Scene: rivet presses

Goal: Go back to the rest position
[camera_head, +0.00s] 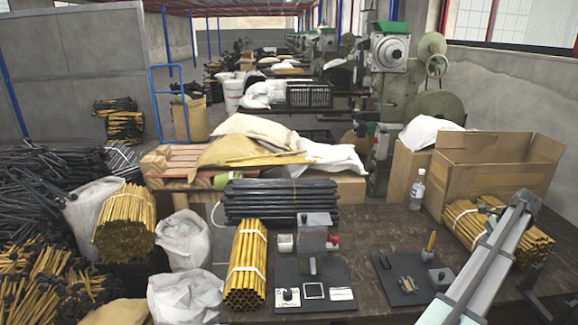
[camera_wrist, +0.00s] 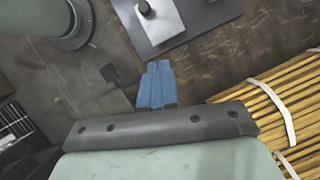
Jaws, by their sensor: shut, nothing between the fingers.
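My gripper (camera_wrist: 158,68) shows in the wrist view as two blue fingers side by side, touching, with nothing between them. It is over the dark table (camera_wrist: 235,68), close to the near edge of a grey fixture plate (camera_wrist: 195,25) with a black-topped knob. In the head view, part of my arm (camera_head: 485,265) crosses the lower right, but the fingers cannot be made out there.
Yellow tube bundles lie at the table's right (camera_head: 468,225) and left (camera_head: 247,262). A rivet press fixture (camera_head: 315,240) and a small plate with parts (camera_head: 408,285) stand between them. A bottle (camera_head: 418,190) and cardboard box (camera_head: 490,175) are behind.

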